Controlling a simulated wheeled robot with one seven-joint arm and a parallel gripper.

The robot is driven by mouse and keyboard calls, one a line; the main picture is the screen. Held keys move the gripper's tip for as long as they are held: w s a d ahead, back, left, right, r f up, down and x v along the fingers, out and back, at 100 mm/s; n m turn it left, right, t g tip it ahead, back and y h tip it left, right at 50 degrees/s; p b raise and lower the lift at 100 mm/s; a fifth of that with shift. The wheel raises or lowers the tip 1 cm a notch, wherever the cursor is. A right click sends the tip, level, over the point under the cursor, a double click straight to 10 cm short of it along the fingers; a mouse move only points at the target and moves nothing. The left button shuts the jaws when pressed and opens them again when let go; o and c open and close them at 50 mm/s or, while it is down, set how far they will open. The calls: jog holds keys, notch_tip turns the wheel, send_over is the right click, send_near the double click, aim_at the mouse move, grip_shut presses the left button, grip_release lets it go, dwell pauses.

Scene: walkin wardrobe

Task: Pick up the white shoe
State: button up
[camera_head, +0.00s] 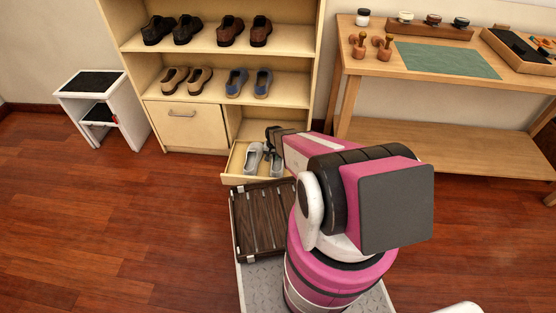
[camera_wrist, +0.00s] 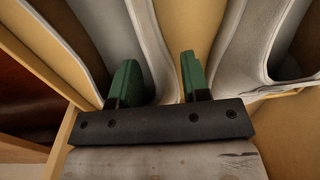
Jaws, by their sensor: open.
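A pair of pale grey-white shoes lies in the open bottom drawer (camera_head: 228,178) of the shoe cabinet. The left shoe (camera_head: 253,159) shows in the head view; the other is partly hidden by my arm. In the wrist view, my gripper (camera_wrist: 157,65) is open, with two green fingers close over the drawer. The side wall of the left shoe (camera_wrist: 151,50) runs between the fingers. The left finger appears to be in that shoe's dark opening, the right finger outside it. The right shoe (camera_wrist: 237,50) is to the right of the fingers. I cannot tell whether either finger touches a shoe.
The drawer's side wall (camera_wrist: 45,60) is close left of my gripper. Brown and blue shoes stand on the cabinet shelves (camera_head: 215,95) above. A dark slatted wooden platform (camera_head: 258,218) lies in front of the drawer. A wooden workbench (camera_head: 440,62) is right; open floor is left.

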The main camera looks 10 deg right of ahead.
jog(key=shift+f, duration=0.8)
grip_shut()
jog(key=shift+r, duration=0.1)
notch_tip(320, 180, up, 10)
jog(key=shift+f, duration=0.1)
